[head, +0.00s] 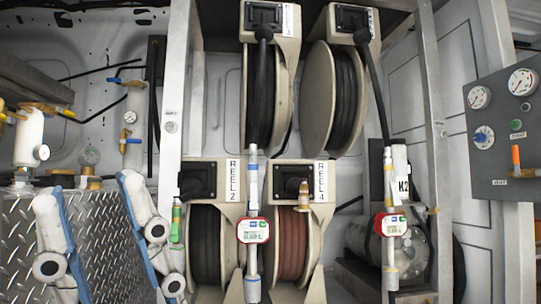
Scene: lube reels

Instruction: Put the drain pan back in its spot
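I do not see a drain pan in the head view. My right gripper (89,190) is at the lower left, close to the camera and pointing up. Its two white fingers stand well apart, with their blue pads facing each other and nothing held between them. A diamond-plate metal surface shows behind the gap. My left gripper is not in view.
Upper hose reels (337,98) and lower reels, REEL 2 (206,245) and REEL 4 (290,245), fill the middle. Two dispensing handles with red meters (254,230) (391,224) hang before them. A gauge panel (508,125) is at right. A diamond-plate box (102,225) is at left.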

